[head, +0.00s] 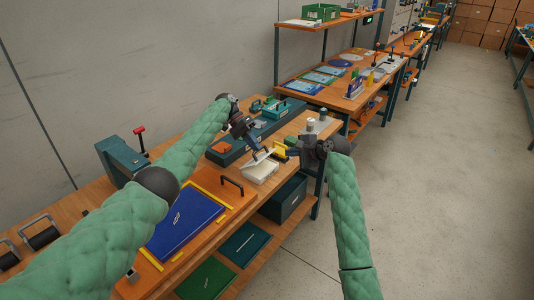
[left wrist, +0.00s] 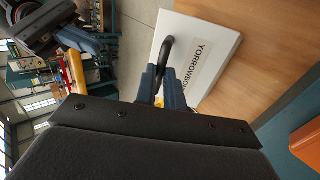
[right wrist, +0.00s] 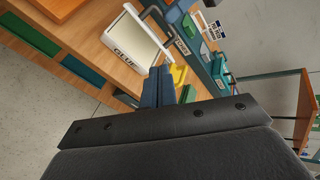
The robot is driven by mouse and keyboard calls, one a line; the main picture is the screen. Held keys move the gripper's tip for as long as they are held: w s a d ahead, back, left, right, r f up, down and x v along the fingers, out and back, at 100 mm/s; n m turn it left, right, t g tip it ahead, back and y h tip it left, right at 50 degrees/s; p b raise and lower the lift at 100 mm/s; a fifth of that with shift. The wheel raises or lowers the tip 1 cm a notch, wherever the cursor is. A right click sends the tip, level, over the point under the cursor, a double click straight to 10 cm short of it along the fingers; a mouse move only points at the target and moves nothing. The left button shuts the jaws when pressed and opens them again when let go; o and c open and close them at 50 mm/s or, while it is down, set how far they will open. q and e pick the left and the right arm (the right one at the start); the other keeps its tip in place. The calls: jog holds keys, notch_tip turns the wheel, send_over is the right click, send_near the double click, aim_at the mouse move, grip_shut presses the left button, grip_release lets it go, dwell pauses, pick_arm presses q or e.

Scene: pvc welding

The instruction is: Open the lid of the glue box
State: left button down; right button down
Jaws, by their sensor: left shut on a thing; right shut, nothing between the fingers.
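The white glue box (head: 258,173) stands on the wooden bench. In the right wrist view the glue box (right wrist: 130,42) shows its GLUE label and a pale, uncovered inside. My left gripper (head: 258,151) is shut on the black handle (left wrist: 165,48) of the white lid (left wrist: 207,57). The lid carries a printed label and appears tilted up at the side of the box; whether it still touches the box is hard to tell. My right gripper (head: 292,151) is shut and empty, right of the box. Its fingers (right wrist: 157,87) are apart from the box in the right wrist view.
A yellow object (head: 279,149) is close to my right gripper. A dark toolbox (head: 231,148) lies behind the glue box. A blue board (head: 184,222) lies on the bench at front left, near a black handle (head: 232,184). A dark bin (head: 284,199) is below.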

aim_at(267, 152)
jog(key=w+a+f+m, duration=0.1)
jog(key=a+m, duration=0.2)
jog(key=m, duration=0.1)
jog(key=w+a+f+m+y, duration=0.1)
jog(key=w+a+m, duration=0.1)
jog(key=a+m, duration=0.1)
jog(key=w+a+f+m, duration=0.2)
jog(key=a+m, duration=0.1)
jog(key=m, duration=0.2)
jog(key=shift+w+y, duration=0.1)
jog(key=shift+y, duration=0.2)
dwell(0.4)
